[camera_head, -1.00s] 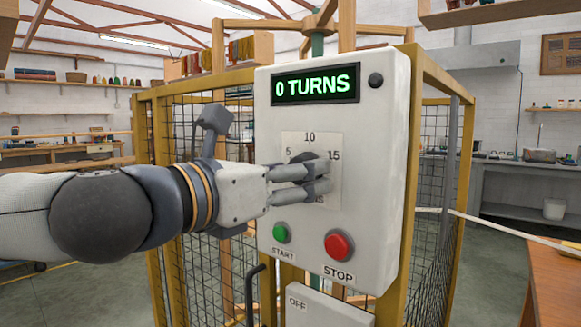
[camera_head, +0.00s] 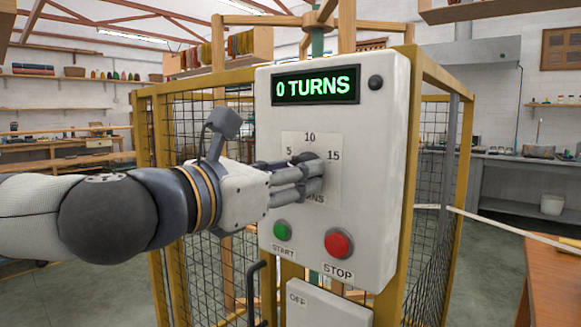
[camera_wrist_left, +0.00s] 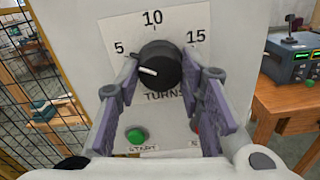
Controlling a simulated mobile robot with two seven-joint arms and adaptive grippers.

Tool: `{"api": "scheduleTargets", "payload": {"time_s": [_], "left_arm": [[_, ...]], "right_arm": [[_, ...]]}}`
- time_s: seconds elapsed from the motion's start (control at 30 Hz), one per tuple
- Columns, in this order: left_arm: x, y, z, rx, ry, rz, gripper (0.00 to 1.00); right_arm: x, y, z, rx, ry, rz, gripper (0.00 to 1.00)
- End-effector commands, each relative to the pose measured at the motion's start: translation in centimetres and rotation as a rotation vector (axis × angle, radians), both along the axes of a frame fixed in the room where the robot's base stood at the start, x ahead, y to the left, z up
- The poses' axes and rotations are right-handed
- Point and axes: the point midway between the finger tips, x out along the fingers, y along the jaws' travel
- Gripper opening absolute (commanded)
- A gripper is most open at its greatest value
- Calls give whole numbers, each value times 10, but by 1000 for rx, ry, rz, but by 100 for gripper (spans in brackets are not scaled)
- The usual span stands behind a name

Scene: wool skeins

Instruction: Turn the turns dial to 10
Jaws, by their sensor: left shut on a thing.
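The turns dial (camera_head: 302,157) is a black round knob on the white control box, mostly hidden behind my left gripper in the head view. My left gripper (camera_head: 314,177) is shut on the dial. It also shows in the left wrist view (camera_wrist_left: 168,80). The green display (camera_head: 316,85) reads 0 TURNS. My right gripper is out of view.
A green START button (camera_head: 282,231) and a red STOP button (camera_head: 338,243) sit just below the dial. A grey OFF box (camera_head: 325,309) is lower down. A yellow frame with wire mesh (camera_head: 190,125) stands behind. A wooden table (camera_head: 553,285) is at the right.

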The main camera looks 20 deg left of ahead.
Motion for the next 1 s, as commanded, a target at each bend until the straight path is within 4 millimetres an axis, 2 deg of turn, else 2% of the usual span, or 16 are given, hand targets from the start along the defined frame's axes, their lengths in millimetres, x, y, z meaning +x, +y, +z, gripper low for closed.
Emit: {"api": "scheduleTargets", "payload": {"time_s": [0.27,1.0], "left_arm": [[-2,-1,6,234,-91,-1,7],[-2,-1,6,842,-312,0,7]], "right_arm": [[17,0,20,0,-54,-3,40],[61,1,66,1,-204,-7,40]]}}
